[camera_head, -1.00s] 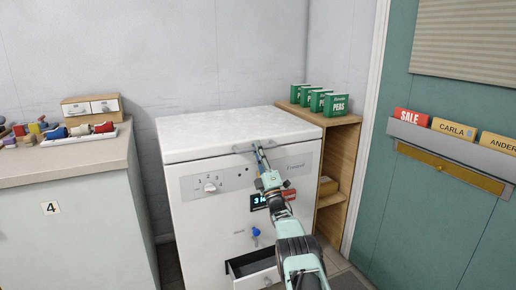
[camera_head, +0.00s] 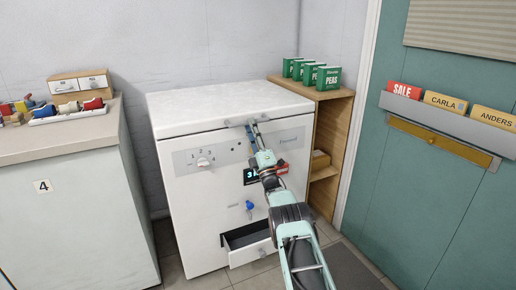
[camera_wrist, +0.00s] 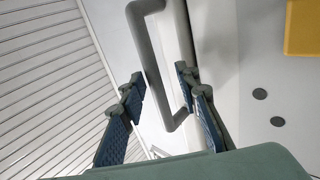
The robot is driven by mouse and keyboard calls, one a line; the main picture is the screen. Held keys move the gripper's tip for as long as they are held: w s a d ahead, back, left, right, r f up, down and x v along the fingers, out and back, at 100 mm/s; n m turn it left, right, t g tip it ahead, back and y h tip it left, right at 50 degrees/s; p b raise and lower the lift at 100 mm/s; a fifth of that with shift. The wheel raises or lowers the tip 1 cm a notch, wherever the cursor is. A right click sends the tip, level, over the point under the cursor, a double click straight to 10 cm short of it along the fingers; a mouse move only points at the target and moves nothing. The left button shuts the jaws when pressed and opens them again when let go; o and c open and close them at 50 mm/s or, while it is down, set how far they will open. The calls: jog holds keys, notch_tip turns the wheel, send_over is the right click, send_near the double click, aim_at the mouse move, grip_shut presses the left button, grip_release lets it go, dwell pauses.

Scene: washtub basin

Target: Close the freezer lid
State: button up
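The white freezer (camera_head: 205,215) stands in the middle of the head view. Its lid (camera_head: 225,106) lies flat across the top; I cannot tell whether a small gap remains along its front edge. A grey bar handle (camera_head: 240,121) sits at the lid's front edge, and it also shows in the wrist view (camera_wrist: 154,72). My gripper (camera_head: 252,128) is at this handle. In the wrist view my gripper (camera_wrist: 160,88) has its two blue-padded fingers apart, one on either side of the bar. Finger contact with the bar is not clear.
An open drawer (camera_head: 250,243) sticks out low on the freezer front, below a blue key (camera_head: 249,205). A wooden shelf (camera_head: 332,150) with green pea boxes (camera_head: 328,78) stands close on the right. A counter (camera_head: 60,140) is at left, a teal door (camera_head: 430,200) at right.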

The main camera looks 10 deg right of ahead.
jog(key=v, duration=1)
jog(key=shift+s+f, duration=0.25)
jog(key=shift+d, duration=0.1)
